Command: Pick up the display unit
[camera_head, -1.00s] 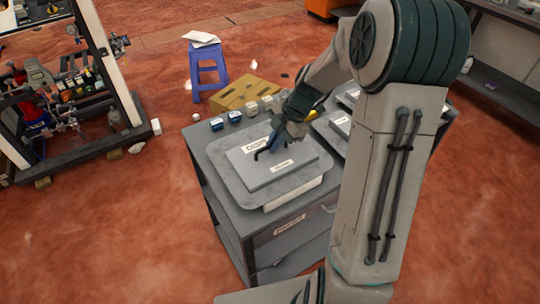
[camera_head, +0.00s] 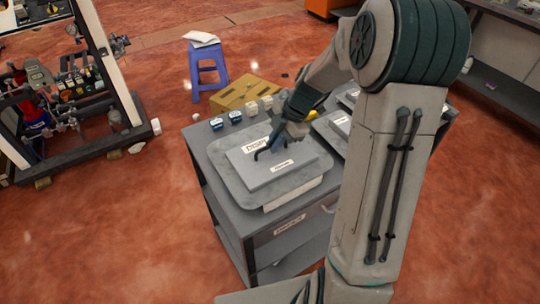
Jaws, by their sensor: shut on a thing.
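My gripper (camera_head: 268,149) is low over the grey slab (camera_head: 286,171) with white labels. The slab lies on a pale tray on the near table. The gripper's dark fingers point down and left at the slab's upper part. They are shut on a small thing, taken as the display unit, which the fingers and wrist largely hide. Its shape is too small to make out, and I cannot tell whether it touches the slab.
Several small blue-topped and pale blocks (camera_head: 235,117) stand along the table's back edge. More grey trays (camera_head: 338,125) lie to the right, partly behind my arm. A yellow box (camera_head: 247,93) and a blue stool (camera_head: 207,69) stand behind. A dispenser frame (camera_head: 75,95) stands at left.

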